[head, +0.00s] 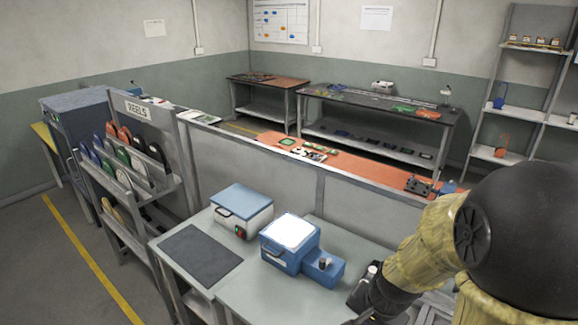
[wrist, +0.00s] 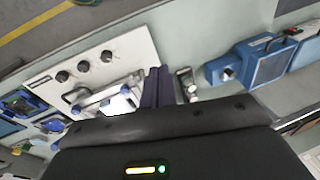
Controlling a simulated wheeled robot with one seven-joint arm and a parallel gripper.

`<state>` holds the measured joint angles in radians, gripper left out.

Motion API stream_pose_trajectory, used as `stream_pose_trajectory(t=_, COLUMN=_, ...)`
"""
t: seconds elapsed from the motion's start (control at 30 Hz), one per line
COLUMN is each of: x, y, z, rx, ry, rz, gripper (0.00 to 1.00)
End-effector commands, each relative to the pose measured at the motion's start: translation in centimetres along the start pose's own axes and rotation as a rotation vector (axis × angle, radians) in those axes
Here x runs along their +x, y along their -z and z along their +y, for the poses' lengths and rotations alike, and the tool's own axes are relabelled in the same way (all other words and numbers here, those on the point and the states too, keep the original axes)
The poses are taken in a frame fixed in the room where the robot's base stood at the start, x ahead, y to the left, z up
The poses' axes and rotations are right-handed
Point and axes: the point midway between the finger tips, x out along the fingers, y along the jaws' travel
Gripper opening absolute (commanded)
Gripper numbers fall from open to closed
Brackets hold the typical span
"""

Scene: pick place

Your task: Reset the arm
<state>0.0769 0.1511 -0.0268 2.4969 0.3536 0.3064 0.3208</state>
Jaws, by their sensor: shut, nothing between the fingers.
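My gripper (wrist: 158,86) shows in the wrist view as two dark fingers side by side, shut with nothing between them. It points out over a pale bench top. In the head view my arm reaches down at the lower right, and the gripper's fingertips cannot be made out there. In the wrist view a white panel with black knobs (wrist: 107,56) lies left of the fingers. A small metal fixture (wrist: 187,83) is just right of them; I cannot tell whether they touch.
On the bench (head: 236,290) stand a blue box with a white top (head: 289,244), a white box with a blue lid (head: 241,211) and a dark mat (head: 200,256). A grey partition (head: 255,175) runs behind. A reel rack (head: 128,175) stands left. Floor is open at far left.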

Motion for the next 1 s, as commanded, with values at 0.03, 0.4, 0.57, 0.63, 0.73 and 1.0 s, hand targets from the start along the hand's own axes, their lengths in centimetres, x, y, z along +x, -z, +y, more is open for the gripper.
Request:
stream_pose_trajectory(t=0.03, x=-0.8, y=-0.8, z=0.0, rx=-0.169, ry=-0.007, rz=0.012, gripper=0.0)
stream_pose_trajectory(t=0.4, x=-2.9, y=-2.9, z=0.8, rx=-0.771, ry=-0.07, rz=0.046, gripper=0.0)
stream_pose_trajectory(t=0.57, x=-2.9, y=-2.8, z=0.7, rx=-0.765, ry=-0.07, rz=0.046, gripper=0.02)
stream_pose_trajectory(t=0.63, x=-2.9, y=-2.8, z=0.7, rx=-0.764, ry=-0.069, rz=0.046, gripper=0.16)
stream_pose_trajectory(t=0.73, x=-2.9, y=-2.8, z=0.7, rx=-0.763, ry=-0.069, rz=0.046, gripper=0.35)
stream_pose_trajectory(t=1.0, x=-2.9, y=-2.8, z=0.7, rx=-0.761, ry=-0.069, rz=0.046, gripper=0.38)
